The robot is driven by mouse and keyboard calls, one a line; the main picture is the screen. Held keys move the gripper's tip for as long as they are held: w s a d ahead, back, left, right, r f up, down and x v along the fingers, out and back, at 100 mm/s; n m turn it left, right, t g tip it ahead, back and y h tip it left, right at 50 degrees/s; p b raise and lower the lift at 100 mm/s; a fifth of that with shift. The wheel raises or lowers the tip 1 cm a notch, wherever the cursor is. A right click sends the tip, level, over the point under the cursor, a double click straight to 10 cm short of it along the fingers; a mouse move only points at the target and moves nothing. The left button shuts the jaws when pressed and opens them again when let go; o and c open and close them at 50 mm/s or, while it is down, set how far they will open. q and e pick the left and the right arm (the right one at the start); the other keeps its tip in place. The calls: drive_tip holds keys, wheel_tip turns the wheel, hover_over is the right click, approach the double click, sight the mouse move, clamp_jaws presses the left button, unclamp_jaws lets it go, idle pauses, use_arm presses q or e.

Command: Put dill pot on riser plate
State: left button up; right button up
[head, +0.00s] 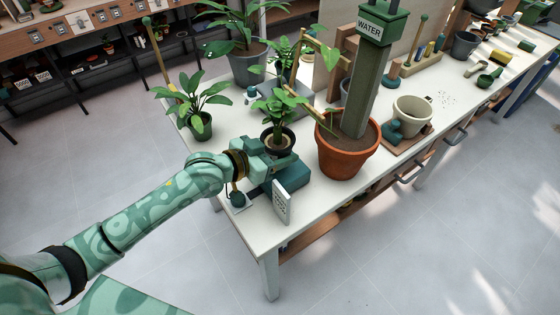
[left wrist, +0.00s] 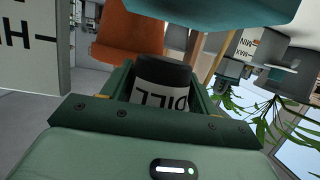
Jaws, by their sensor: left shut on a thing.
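The dill pot (left wrist: 162,78) is a dark pot with a white DILL label, upside down in the left wrist view, between my gripper's jaws. In the head view the pot (head: 291,146) shows green leaves and soil, upright near the table's front left corner. My left gripper (head: 266,157) is shut on it from the front left. A teal block (head: 293,174) lies just in front of the pot; teal also fills the top of the left wrist view. I cannot tell which surface is the riser plate, or whether the pot touches what is below. My right gripper is not in view.
A large terracotta pot (head: 347,163) with a tall WATER post (head: 368,85) stands close right. A white card (head: 282,203) stands at the front edge. Leafy potted plants (head: 200,126) crowd the left and back. A cream pot (head: 412,116) stands farther right.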

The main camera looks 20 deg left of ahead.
use_arm(q)
drive_tip(key=shift+w+f+b, duration=0.3)
drive_tip(key=shift+w+f, duration=0.15)
drive_tip(key=shift+f, duration=0.1)
wheel_tip(320, 180, down, 3)
drive_tip(key=shift+w+f+b, duration=0.1)
drive_tip(key=shift+f+b, duration=0.1)
drive_tip(key=shift+b, duration=0.7)
drive_tip(key=shift+r, duration=0.2)
drive_tip(key=o, duration=1)
drive_tip(key=shift+f, duration=0.15)
drive_tip(key=shift+c, duration=0.2)
drive_tip(key=shift+r, duration=0.25)
drive_tip(key=p+v, duration=0.3)
drive_tip(key=v, duration=0.9)
